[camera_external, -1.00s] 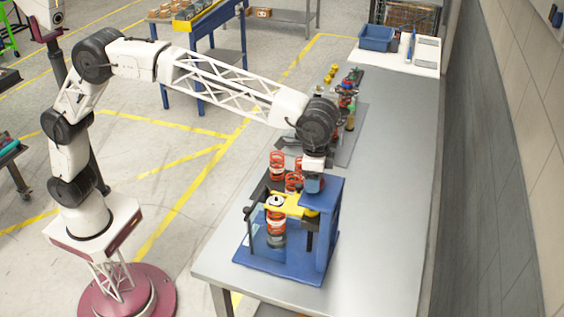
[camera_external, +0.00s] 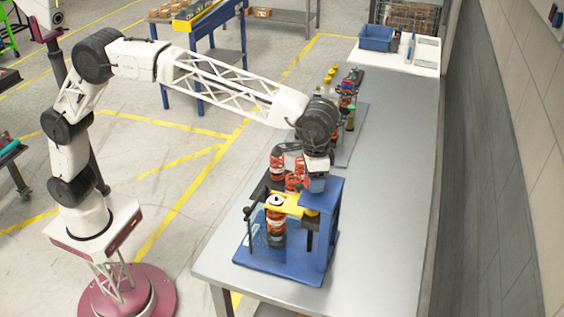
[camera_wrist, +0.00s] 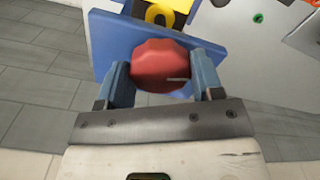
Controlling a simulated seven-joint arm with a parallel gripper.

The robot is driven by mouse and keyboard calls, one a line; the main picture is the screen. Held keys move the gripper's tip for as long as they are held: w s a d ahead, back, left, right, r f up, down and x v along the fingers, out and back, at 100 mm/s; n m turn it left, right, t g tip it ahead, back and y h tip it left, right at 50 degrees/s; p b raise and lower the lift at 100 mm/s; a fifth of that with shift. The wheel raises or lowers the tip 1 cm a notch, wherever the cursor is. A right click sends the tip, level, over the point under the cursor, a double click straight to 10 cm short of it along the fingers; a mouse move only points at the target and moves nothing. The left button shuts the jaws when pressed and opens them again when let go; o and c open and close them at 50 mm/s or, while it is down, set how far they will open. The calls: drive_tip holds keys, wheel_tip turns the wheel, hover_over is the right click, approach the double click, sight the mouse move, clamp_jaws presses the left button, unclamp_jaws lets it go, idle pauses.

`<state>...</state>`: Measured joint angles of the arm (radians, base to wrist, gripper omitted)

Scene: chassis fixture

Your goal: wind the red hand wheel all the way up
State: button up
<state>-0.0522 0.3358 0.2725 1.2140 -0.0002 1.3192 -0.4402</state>
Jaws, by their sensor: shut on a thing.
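The red hand wheel (camera_wrist: 160,66) shows in the wrist view as a lobed red knob on top of the blue press frame (camera_wrist: 105,38). My gripper (camera_wrist: 163,78) has its two blue-grey fingers on either side of the wheel, shut on it. In the external view my gripper (camera_external: 316,184) points down at the top of the blue fixture (camera_external: 325,196); the wheel is hidden there. A yellow arm (camera_external: 284,205) reaches left from the fixture over an orange-red coil spring (camera_external: 275,222).
More red springs (camera_external: 277,160) stand behind the fixture on the grey bench (camera_external: 392,190). Small coloured parts (camera_external: 348,88) and a blue bin (camera_external: 378,38) are farther back. The bench's right side is clear. A wall (camera_external: 505,150) runs along the right.

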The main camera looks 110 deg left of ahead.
drive_tip(key=n, duration=0.3)
drive_tip(key=shift+a+n, duration=0.1)
drive_tip(key=shift+n, duration=0.3)
drive_tip(key=n, duration=0.3)
drive_tip(key=shift+n, duration=0.4)
drive_tip(key=n, duration=0.6)
drive_tip(key=shift+n, duration=0.3)
drive_tip(key=n, duration=0.7)
drive_tip(key=shift+n, duration=0.4)
